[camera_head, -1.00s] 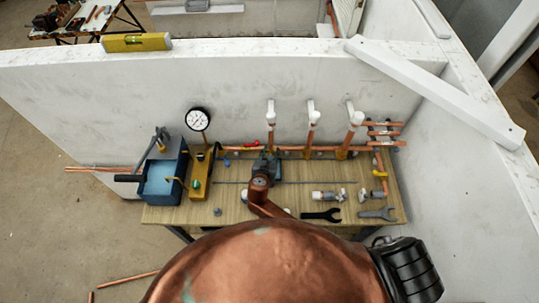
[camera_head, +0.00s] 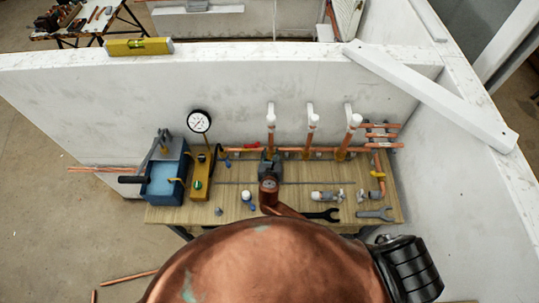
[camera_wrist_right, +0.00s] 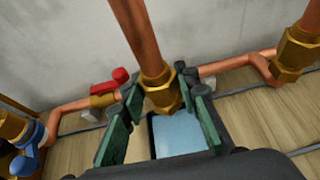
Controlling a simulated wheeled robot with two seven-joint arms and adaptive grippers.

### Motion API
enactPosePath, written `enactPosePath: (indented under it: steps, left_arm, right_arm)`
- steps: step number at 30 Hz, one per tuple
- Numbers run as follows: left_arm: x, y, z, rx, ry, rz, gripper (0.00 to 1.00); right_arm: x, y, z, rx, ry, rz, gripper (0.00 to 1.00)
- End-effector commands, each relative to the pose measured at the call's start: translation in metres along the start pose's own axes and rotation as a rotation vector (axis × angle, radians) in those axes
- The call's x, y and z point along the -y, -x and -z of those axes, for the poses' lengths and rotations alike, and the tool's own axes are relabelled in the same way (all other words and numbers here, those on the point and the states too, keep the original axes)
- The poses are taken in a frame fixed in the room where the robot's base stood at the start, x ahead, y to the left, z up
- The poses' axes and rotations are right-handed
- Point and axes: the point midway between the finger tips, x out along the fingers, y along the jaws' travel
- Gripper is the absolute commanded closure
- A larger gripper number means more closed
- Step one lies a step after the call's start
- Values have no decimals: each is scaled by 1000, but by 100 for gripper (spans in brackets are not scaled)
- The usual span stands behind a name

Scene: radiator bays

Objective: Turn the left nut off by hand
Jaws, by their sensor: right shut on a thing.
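The left nut (camera_wrist_right: 162,97) is brass and sits at the foot of the left upright copper pipe (camera_wrist_right: 145,40) in the right wrist view. My right gripper (camera_head: 270,158) is at the foot of the left pipe (camera_head: 271,138) in the head view. In the right wrist view its green-padded fingers stand on both sides of the nut, and it is shut on it. In the head view my gripper hides the nut. My left gripper is not in view.
Two more upright pipes (camera_head: 310,135) stand to the right. A red handle (camera_wrist_right: 113,79) lies close to the left of the fingers. A gauge (camera_head: 199,122) and a blue tank (camera_head: 165,183) stand at the left.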

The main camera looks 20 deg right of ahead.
Motion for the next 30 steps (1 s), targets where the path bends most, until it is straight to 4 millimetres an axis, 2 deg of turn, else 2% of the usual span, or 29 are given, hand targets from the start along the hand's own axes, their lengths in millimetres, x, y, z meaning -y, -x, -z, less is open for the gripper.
enactPosePath:
  steps: [8,23,30]
  left_arm:
    - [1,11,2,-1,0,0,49]
    - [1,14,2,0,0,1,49]
    - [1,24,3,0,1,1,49]
  right_arm:
    - [0,0,-2,1,34,-67,85]
    - [1,0,-2,2,47,-93,85]
    - [2,0,-3,3,92,-181,85]
